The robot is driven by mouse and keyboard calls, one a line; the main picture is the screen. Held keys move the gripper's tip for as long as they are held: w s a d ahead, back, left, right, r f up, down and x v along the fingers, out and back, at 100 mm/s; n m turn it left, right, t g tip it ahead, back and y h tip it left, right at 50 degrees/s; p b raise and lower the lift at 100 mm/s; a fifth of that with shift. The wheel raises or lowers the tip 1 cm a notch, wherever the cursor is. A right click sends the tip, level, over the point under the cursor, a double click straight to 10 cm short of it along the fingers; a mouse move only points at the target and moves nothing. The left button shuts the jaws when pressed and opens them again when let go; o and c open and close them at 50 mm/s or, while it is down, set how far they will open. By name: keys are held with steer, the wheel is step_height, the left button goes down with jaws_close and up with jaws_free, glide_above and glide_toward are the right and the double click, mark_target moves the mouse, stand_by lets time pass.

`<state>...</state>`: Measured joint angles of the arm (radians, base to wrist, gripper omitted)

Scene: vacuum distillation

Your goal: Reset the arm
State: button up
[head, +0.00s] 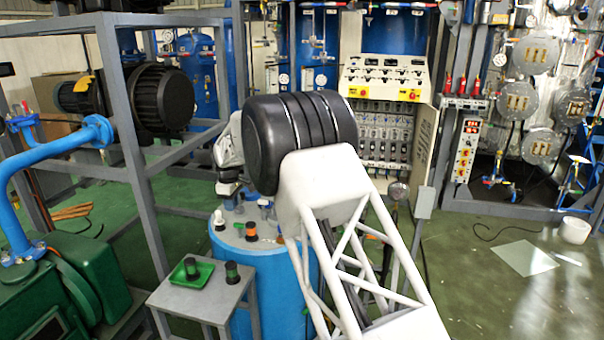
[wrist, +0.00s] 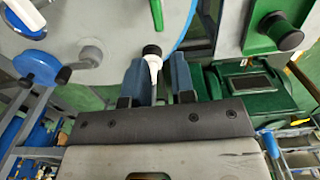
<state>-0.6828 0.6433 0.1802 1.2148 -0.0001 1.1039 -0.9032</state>
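My gripper (wrist: 158,74) shows in the wrist view with its two blue fingers apart and nothing clearly held between them. A white piece with a black round end (wrist: 152,52) shows near the left finger, in line with the gap; I cannot tell whether it touches. In the head view my gripper is largely hidden behind my arm's black joint, with the wrist just above the blue drum (head: 268,290). My arm is bent, reaching over the drum.
The drum's grey top carries a white-topped item (head: 218,220) and a black-and-orange jar (head: 251,231). Beside it, a small grey table (head: 205,305) bears a green tray (head: 183,277) and a jar (head: 232,272). A grey frame (head: 135,150) stands left.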

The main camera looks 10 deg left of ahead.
steer(key=shift+d, duration=0.1)
steer(key=s+d+r+m, duration=0.2)
steer(key=d+r, duration=0.4)
steer(key=d, duration=0.4)
steer(key=s+d+r+m, duration=0.25)
steer(key=d+r, duration=0.35)
steer(key=d, duration=0.4)
steer(key=s+d+r+m, duration=0.25)
steer(key=d+r, duration=0.35)
steer(key=d, duration=0.4)
steer(key=s+d+r+m+t, duration=0.1)
steer(key=s+d+r+m, duration=0.15)
steer(key=s+d, duration=0.65)
steer(key=s+d+r+m+t, duration=0.1)
steer(key=s+d+r, duration=0.2)
steer(key=s+d, duration=0.55)
steer(key=s+d+f+m, duration=0.3)
steer(key=s+d, duration=0.7)
steer(key=s, duration=0.4)
steer(key=s+d+f+m, duration=0.4)
steer(key=s+d, duration=0.5)
steer(key=s, duration=0.5)
steer(key=shift+s+d+m+t, duration=0.25)
steer(key=shift+d+m+t, duration=0.05)
steer(key=shift+d+m, duration=0.15)
